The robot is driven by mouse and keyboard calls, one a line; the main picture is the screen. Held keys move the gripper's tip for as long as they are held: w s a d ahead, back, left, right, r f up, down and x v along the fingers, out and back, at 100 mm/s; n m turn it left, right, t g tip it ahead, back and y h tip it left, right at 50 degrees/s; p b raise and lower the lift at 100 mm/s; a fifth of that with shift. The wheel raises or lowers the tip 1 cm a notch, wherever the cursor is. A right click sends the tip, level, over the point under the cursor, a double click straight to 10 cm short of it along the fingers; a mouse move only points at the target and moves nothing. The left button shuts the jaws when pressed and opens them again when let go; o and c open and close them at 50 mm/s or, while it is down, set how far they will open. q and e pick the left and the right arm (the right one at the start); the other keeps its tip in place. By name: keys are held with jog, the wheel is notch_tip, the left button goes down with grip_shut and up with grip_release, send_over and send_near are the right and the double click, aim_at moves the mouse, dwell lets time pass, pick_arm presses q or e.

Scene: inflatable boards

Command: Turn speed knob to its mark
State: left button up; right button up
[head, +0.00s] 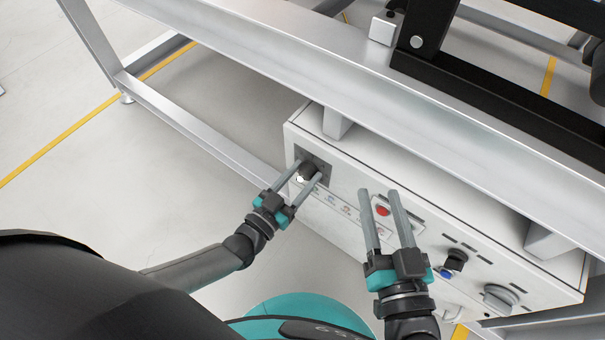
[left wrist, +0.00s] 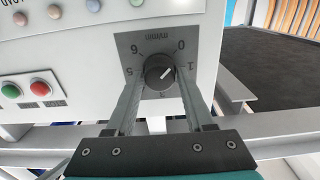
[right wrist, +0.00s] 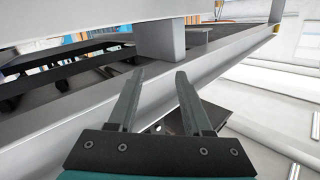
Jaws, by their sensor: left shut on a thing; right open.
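The speed knob (head: 307,169) is a dark round knob on a grey square dial plate (head: 322,162) at the left end of the white control box. My left gripper (head: 309,171) is shut on the knob, one finger on each side. My right gripper (head: 379,193) is open and empty, in front of the box near a red button.
The white box (head: 350,240) carries a red button (head: 383,211), a black knob (head: 455,260), a blue button (head: 446,272) and a grey rotary switch (head: 500,297). A metal frame beam (head: 330,75) runs above it. The floor at left is clear.

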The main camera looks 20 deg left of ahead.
pick_arm(q)
grip_shut()
